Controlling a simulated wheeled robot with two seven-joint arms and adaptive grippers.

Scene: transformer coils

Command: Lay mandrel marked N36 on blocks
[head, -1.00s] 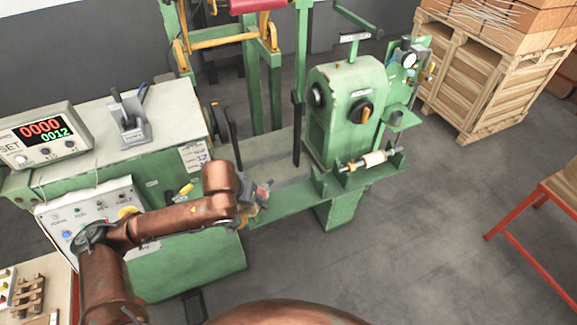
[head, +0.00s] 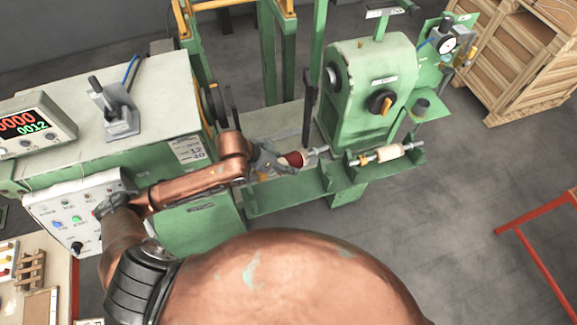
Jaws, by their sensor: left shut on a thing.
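My left gripper (head: 283,161) is shut on a mandrel (head: 293,158) with a dark red middle and a pale end. A thin metal shaft sticks out to the right, and a yellow piece shows below the gripper. The fingers hide part of it, and no N36 mark can be read. It is held in front of the green winding machine (head: 368,95), over or near the green ledge. Another mandrel (head: 390,152), with a cream middle and yellow collar, lies across small green blocks (head: 351,160) on the right part of the ledge. My right gripper is out of view.
A dark upright lever (head: 308,105) stands just behind the held mandrel. A green bench with a counter (head: 35,125) and a control panel (head: 75,213) is at left. A wooden crate (head: 515,65) stands back right.

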